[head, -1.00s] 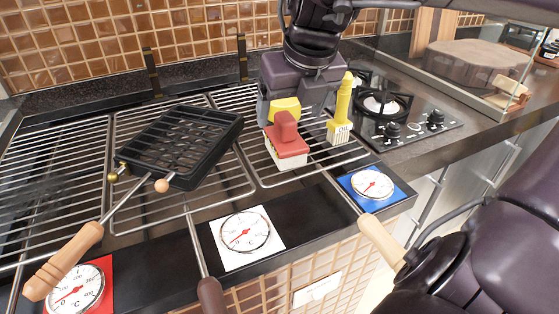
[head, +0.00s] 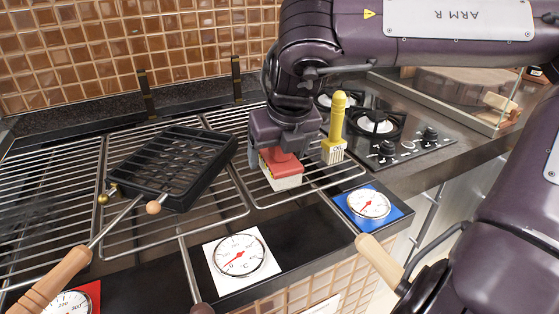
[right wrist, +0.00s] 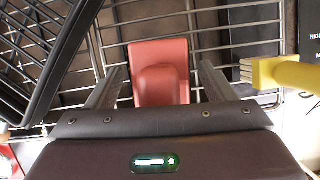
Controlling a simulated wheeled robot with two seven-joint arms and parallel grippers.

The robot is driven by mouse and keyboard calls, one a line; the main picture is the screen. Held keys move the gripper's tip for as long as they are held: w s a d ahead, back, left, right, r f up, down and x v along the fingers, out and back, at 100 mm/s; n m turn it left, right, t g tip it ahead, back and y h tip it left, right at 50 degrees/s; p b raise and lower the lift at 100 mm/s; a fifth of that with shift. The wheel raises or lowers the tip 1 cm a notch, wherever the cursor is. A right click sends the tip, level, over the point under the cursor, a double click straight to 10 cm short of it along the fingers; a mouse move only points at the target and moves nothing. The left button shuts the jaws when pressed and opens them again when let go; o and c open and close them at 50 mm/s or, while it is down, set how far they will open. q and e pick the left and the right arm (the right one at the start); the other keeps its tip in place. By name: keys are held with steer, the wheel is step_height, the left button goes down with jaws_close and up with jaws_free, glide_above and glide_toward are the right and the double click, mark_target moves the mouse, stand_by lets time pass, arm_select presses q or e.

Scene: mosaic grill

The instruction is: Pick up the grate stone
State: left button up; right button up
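The grate stone (head: 283,171), a block with a red knobbed top and a whitish base, sits on the right part of the grill grate. My right gripper (head: 287,148) is directly over it, pointing down, and covers part of its top. In the right wrist view the red top of the grate stone (right wrist: 158,62) lies between the two fingers of my right gripper (right wrist: 160,88). The fingers are apart, with a visible gap on each side of the stone. My left gripper does not show.
A yellow oil brush (head: 336,125) stands close to the right of the stone. A black grill basket (head: 178,165) with a long wooden handle lies to the left. Dials line the front edge, and a gas hob (head: 376,125) is at the right.

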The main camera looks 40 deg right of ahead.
steer(key=c, duration=1)
steer(key=shift+r, duration=0.15)
